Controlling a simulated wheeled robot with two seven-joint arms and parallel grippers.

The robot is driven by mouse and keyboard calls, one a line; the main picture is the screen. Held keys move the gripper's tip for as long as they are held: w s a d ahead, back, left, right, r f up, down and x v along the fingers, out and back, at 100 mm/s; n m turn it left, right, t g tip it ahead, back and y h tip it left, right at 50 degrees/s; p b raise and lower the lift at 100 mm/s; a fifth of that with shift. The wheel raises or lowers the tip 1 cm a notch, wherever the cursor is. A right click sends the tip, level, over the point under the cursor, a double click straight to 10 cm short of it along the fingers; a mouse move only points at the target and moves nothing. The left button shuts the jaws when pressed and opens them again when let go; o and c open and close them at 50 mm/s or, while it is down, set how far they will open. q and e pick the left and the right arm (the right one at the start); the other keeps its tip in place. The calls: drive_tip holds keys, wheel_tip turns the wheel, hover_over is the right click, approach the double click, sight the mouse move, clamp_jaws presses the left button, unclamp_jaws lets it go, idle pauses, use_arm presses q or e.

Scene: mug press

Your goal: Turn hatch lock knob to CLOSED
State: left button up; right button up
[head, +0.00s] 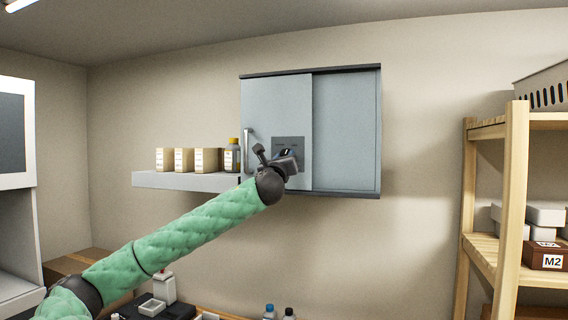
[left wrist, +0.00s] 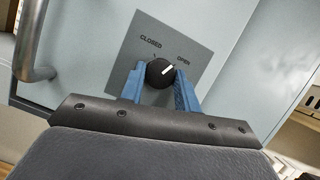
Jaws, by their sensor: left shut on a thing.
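The hatch lock knob (left wrist: 159,74) is a round black knob with a white pointer mark. It sits on a grey plate (left wrist: 147,36) marked CLOSED at the upper left and OPEN at the upper right. The white mark points up and right, towards OPEN. My left gripper (head: 287,155) is at the plate on the grey-blue wall cabinet (head: 277,100). In the left wrist view its blue fingers stand on either side of the knob, shut on it. The knob is hidden behind the gripper in the head view. My right gripper is not in view.
A vertical bar handle (left wrist: 33,40) stands left of the plate. A shelf (head: 160,180) left of the cabinet holds several small boxes (head: 184,159) and a yellow-capped bottle (head: 232,158). A wooden rack (head: 512,190) stands at the right.

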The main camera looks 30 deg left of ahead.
use_arm(q)
drive_tip(key=n+g+y+b, duration=0.1)
drive_tip(key=n+g, duration=0.1)
drive_tip(key=n, duration=0.3)
drive_tip(key=n+g+y+b, duration=0.1)
drive_tip(key=n+g+b, duration=0.1)
drive_tip(key=n, duration=0.3)
drive_tip(key=n+g+y+b, duration=0.1)
drive_tip(key=n+g, duration=0.1)
drive_tip(key=n, duration=0.4)
drive_tip(key=shift+w+d+r+y, duration=0.1)
drive_tip(key=shift+d+r+y, duration=0.2)
drive_tip(key=shift+y, duration=0.1)
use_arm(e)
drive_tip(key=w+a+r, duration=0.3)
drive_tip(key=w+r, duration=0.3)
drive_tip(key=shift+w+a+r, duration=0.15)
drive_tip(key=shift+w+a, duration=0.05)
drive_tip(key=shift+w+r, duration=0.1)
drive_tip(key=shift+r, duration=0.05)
use_arm(q)
drive_tip(key=o, duration=1)
drive_tip(key=shift+a, duration=0.1)
drive_tip(key=shift+b, duration=0.3)
